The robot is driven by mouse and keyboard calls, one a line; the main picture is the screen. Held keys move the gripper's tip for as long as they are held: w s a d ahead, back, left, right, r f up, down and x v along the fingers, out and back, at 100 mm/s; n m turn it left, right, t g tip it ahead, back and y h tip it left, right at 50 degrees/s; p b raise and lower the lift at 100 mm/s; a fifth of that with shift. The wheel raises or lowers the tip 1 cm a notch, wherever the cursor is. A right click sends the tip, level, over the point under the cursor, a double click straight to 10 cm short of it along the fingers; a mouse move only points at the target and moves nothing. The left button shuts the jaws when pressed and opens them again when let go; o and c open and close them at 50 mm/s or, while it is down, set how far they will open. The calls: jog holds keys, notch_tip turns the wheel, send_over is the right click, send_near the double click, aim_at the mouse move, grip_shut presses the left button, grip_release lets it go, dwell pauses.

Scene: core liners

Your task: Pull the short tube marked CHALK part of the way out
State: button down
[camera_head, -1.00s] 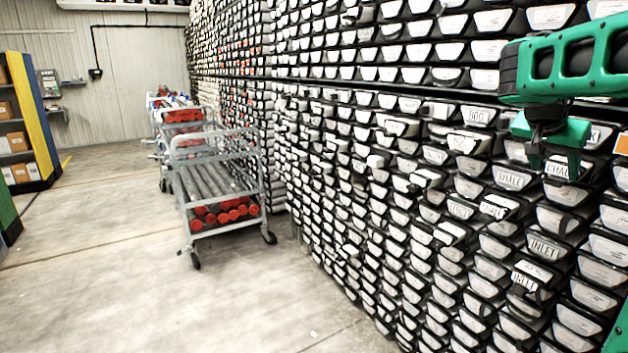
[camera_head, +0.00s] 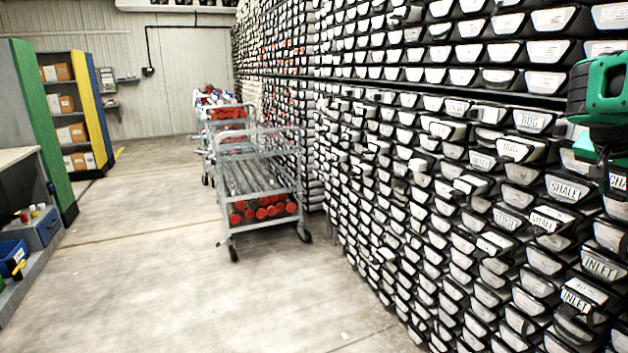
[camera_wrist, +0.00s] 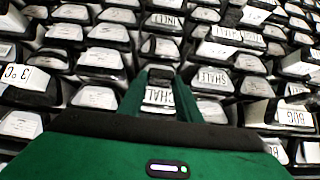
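The short tube marked CHALK (camera_wrist: 158,97) shows in the wrist view, with its white label between the two green fingers of my gripper (camera_wrist: 160,82). The fingers lie along both sides of the label and hide its edges. Whether they press on the tube or stand a little apart, I cannot tell. In the head view the CHALK label (camera_head: 618,182) is cut by the right picture edge.
A metal cart (camera_head: 262,190) with red-capped tubes stands beside the rack. Open floor (camera_head: 150,260) lies to the left.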

jog(key=shift+r, duration=0.15)
jog(key=shift+a, duration=0.35)
jog(key=s+a, duration=0.4)
jog(key=a, duration=0.5)
dwell(0.6)
jog(key=c, duration=1.2)
grip_release()
jog(key=shift+f, duration=0.2)
jog(key=shift+a, duration=0.1)
